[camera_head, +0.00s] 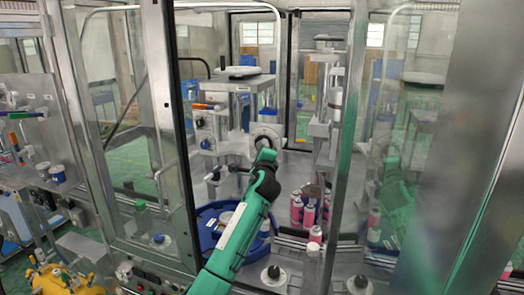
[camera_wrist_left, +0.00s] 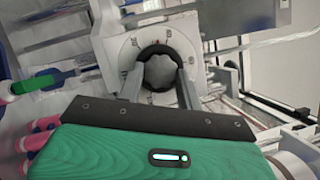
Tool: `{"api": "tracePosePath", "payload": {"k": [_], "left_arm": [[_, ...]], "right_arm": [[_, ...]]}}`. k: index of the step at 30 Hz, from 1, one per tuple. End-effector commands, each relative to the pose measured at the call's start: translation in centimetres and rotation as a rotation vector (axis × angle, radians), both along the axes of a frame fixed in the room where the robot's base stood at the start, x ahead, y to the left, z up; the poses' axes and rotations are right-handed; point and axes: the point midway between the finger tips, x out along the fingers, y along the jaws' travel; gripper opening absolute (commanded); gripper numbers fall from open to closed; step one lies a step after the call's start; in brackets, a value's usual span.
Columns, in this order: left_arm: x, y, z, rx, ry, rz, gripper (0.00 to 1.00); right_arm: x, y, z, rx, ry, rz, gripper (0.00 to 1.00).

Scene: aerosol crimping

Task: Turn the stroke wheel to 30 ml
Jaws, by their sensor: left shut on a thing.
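The stroke wheel is a grey knob with a black rim (camera_wrist_left: 160,72), set in front of a pale round dial plate (camera_wrist_left: 128,50) with small marks. The marks are too small to read, so I cannot tell the set volume. My left gripper (camera_wrist_left: 160,88) is shut on the wheel, with one finger on each side of its rim. In the head view, my left gripper (camera_head: 266,150) reaches into the machine at the dial plate (camera_head: 266,132), and its black wrist hides part of the wheel. My right gripper is in neither view.
A blue round tray (camera_head: 206,238) lies below and left of my arm. Several pink cans (camera_head: 308,212) stand to the right. Metal posts and glass panels frame the opening. A green-handled part (camera_wrist_left: 35,84) sits left of the wheel.

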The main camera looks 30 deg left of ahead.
Motion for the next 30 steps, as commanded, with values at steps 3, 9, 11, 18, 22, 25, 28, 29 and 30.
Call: {"api": "tracePosePath", "payload": {"k": [3, 9, 11, 18, 22, 25, 28, 29, 30], "left_arm": [[0.01, -0.04, 0.04, -0.072, -0.015, 0.000, 0.13], [0.01, -0.07, 0.06, -0.152, -0.034, 0.000, 0.13], [0.02, -0.05, 0.05, -0.167, -0.037, 0.000, 0.13], [0.00, -0.02, 0.04, -0.194, -0.044, 0.001, 0.13], [0.00, -0.01, 0.03, -0.196, -0.044, 0.001, 0.13], [0.00, -0.01, 0.02, -0.196, -0.044, 0.001, 0.13], [0.00, -0.01, 0.02, -0.196, -0.044, 0.001, 0.13], [0.01, -0.01, 0.01, -0.195, -0.043, 0.001, 0.40], [0.01, -0.01, 0.01, -0.195, -0.043, 0.001, 0.48]], "right_arm": [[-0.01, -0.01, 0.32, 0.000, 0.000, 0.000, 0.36], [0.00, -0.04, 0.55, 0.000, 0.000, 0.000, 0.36], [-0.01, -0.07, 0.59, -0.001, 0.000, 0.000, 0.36], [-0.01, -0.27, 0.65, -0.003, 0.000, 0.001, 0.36], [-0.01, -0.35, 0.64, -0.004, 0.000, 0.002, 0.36], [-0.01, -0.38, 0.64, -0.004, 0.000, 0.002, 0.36], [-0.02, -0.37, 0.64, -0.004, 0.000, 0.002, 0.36], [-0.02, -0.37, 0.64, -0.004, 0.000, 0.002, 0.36], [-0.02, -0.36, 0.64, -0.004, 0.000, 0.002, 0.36]]}}
